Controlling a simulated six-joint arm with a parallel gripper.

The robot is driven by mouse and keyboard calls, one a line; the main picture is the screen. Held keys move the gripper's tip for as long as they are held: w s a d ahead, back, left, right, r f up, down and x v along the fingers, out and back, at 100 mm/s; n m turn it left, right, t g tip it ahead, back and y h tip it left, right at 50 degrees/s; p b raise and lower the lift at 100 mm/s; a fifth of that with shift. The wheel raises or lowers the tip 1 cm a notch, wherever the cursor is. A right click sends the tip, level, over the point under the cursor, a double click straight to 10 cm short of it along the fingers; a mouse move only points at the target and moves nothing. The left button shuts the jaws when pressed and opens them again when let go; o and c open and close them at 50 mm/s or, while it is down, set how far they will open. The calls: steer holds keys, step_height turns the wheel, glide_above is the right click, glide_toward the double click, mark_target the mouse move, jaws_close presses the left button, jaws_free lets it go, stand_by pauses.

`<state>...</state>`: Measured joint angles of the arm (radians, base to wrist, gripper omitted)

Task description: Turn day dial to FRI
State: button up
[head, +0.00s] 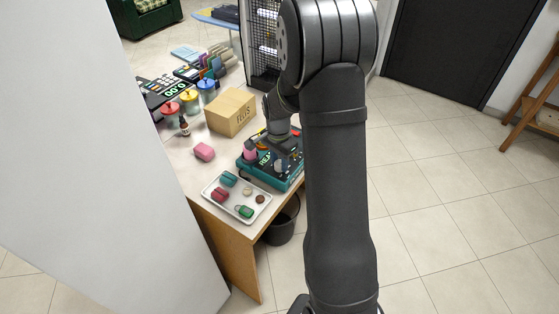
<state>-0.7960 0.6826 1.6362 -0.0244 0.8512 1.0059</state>
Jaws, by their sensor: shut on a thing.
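A teal box (247,168) with a dark top panel and part of a white word stands near the table's right edge. My gripper (284,148) reaches down onto the top of this box, toward its back right. It is shut on what appears to be the day dial, which is mostly hidden under the gripper. A small grey knob or lever (278,165) shows on the panel in front of it. A pink piece (250,149) stands at the box's left side. The day marks and the dial's pointer are too small or hidden to read.
A white tray (209,189) with several small coloured pieces lies in front of the box. A pink block (204,151) and a cardboard box (231,112) are to the left and behind. Jars with coloured lids (190,100) stand farther left. A dark bin (283,226) is below the table's edge.

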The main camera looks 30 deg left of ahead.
mark_target(278, 162)
stand_by(0.3)
steer(key=o, duration=1)
steer(key=r, duration=1.7)
steer(key=shift+a+r, duration=0.25)
steer(key=shift+a, duration=0.05)
steer(key=shift+f, duration=0.1)
steer(key=f, duration=1.7)
steer(key=shift+d+f, duration=0.15)
steer(key=shift+d, duration=0.15)
